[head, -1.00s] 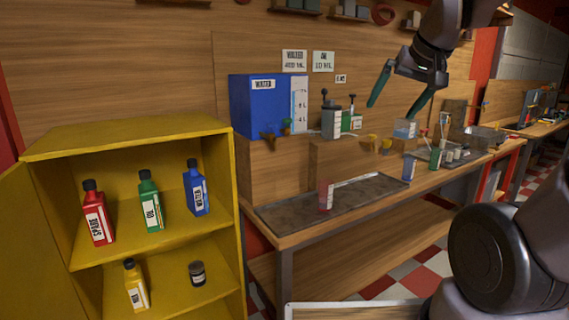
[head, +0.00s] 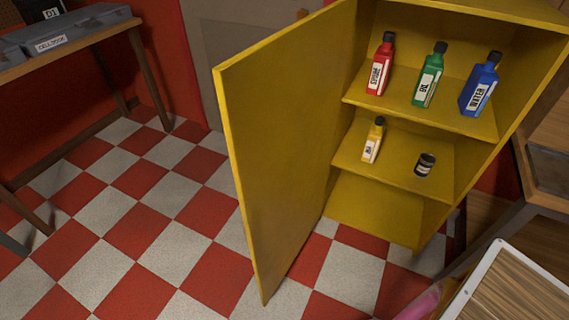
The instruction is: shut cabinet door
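The yellow cabinet (head: 375,208) stands at the right in the head view. Its door (head: 280,150) is hinged on the cabinet's left side and stands wide open, swung out toward me. Inside, a red bottle (head: 381,66), a green bottle (head: 429,76) and a blue bottle (head: 479,86) stand on the upper shelf. A small yellow bottle (head: 373,141) and a small dark jar (head: 425,165) stand on the shelf below. My gripper is out of this view.
A checkered floor (head: 130,230) lies open left of the door. A table with grey cases (head: 75,30) stands at the upper left. A wood-topped tray with a white rim (head: 497,249) is at the lower right, near the workbench edge (head: 545,195).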

